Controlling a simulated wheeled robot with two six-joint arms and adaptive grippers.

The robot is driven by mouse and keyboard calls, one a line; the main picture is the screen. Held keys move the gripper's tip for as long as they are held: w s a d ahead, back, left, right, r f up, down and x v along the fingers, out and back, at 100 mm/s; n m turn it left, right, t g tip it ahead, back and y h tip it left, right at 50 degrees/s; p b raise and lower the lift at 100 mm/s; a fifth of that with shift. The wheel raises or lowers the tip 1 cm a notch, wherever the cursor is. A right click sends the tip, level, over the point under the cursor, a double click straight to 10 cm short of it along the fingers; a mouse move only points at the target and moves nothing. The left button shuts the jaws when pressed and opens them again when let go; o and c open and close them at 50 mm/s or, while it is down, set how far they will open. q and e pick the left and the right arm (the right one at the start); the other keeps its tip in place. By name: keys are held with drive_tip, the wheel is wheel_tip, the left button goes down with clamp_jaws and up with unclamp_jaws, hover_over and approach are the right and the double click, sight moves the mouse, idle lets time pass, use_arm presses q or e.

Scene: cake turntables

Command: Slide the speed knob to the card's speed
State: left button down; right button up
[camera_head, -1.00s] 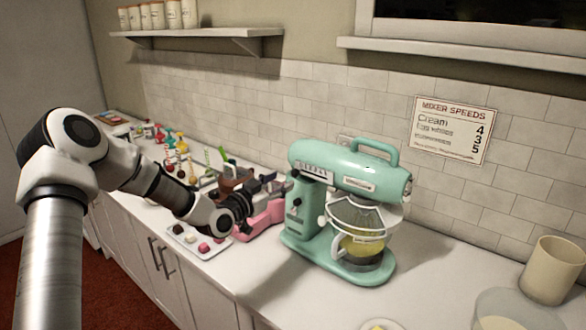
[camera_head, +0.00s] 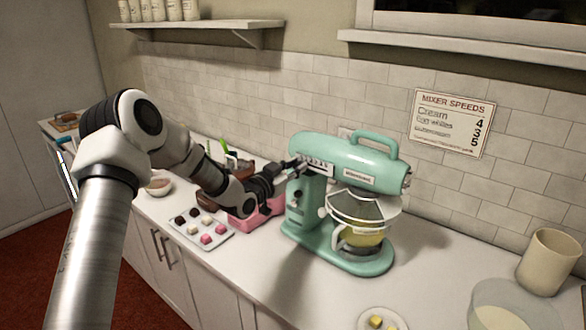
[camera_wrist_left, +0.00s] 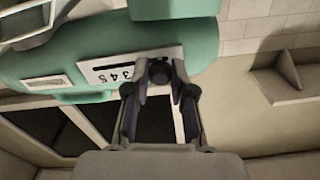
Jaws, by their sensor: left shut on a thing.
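The mint-green stand mixer (camera_head: 345,155) stands on the counter, with pale yellow contents in its bowl (camera_head: 362,236). A light speed plate with a slot and the digits 3, 4, 5 (camera_wrist_left: 112,74) is on its head. The black speed knob (camera_wrist_left: 159,72) is at one end of the visible slot, away from those digits. My left gripper (camera_wrist_left: 159,82) is shut on the knob; in the head view the gripper (camera_head: 293,166) reaches the mixer head's left end. The fingers hide part of the plate. The wall card (camera_head: 452,122) reads "Mixer speeds", Cream 4, egg whites 3, and a blurred line 5.
A pink box-like thing (camera_head: 262,212) is behind my gripper, left of the mixer. A tray of small sweets (camera_head: 202,232) lies at the counter's front left. A beige cup (camera_head: 548,262) and a clear bowl (camera_head: 505,305) stand at the right.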

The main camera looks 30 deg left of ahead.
use_arm(q)
drive_tip(key=shift+d+f, duration=0.1)
drive_tip(key=shift+d, duration=0.45)
drive_tip(key=c, duration=1.2)
unclamp_jaws()
drive_tip(key=shift+o, duration=1.1)
drive_tip(key=shift+w+a+f, duration=0.2)
drive_tip(key=shift+w, duration=0.05)
drive_tip(key=s, duration=1.2)
drive_tip(key=shift+a, duration=0.4)
use_arm(e)
drive_tip(key=shift+w+f, duration=0.1)
drive_tip(key=shift+f, duration=0.3)
